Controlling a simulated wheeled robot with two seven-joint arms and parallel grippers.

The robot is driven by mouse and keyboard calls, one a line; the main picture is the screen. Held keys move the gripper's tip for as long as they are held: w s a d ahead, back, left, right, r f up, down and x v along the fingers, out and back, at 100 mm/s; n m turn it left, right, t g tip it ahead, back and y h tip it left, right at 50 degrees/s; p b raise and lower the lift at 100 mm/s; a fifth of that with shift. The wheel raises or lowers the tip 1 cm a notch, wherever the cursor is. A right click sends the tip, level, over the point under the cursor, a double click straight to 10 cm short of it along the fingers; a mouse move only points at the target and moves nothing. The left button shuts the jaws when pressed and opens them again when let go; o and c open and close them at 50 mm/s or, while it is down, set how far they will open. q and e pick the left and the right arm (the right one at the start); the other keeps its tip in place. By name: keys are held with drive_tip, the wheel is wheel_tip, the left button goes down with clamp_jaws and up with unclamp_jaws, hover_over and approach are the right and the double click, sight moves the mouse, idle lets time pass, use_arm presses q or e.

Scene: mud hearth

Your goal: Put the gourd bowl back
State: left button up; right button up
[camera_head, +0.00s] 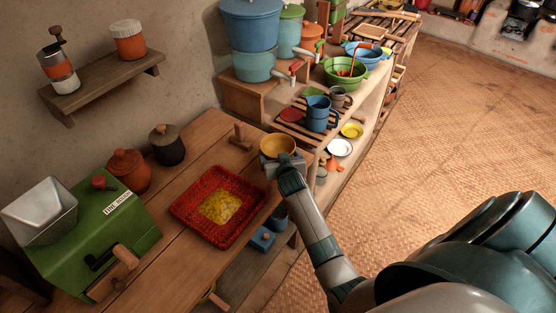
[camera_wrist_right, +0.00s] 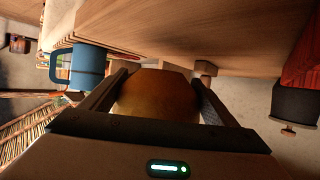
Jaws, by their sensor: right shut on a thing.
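The gourd bowl (camera_head: 278,145) is yellow-orange and round, and sits upright at the right end of the wooden table in the head view. My right gripper (camera_head: 279,161) is shut on it from the near right side. In the right wrist view the bowl's rounded brown-orange side (camera_wrist_right: 157,97) fills the space between the two fingers (camera_wrist_right: 160,98). Whether the bowl touches the table top cannot be told. My left gripper is not in view.
A red woven tray (camera_head: 186,211) with yellow contents lies on the table (camera_head: 195,145), left of the bowl. A small wooden post (camera_head: 241,137) stands behind it. A blue jug (camera_head: 319,115) stands on the slatted shelf to the right. A green mill (camera_head: 100,235) is at the left.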

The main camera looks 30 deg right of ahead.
wheel_tip(320, 180, down, 2)
drive_tip(key=shift+f+p, duration=0.25)
drive_tip(key=shift+p, duration=0.1)
drive_tip(key=shift+f+p, duration=0.2)
drive_tip(key=shift+p, duration=0.1)
drive_tip(key=shift+f, duration=0.3)
drive_tip(key=shift+f+b, duration=0.35)
drive_tip(key=shift+f, duration=0.05)
drive_tip(key=shift+s+f, duration=0.1)
drive_tip(key=shift+f, duration=0.1)
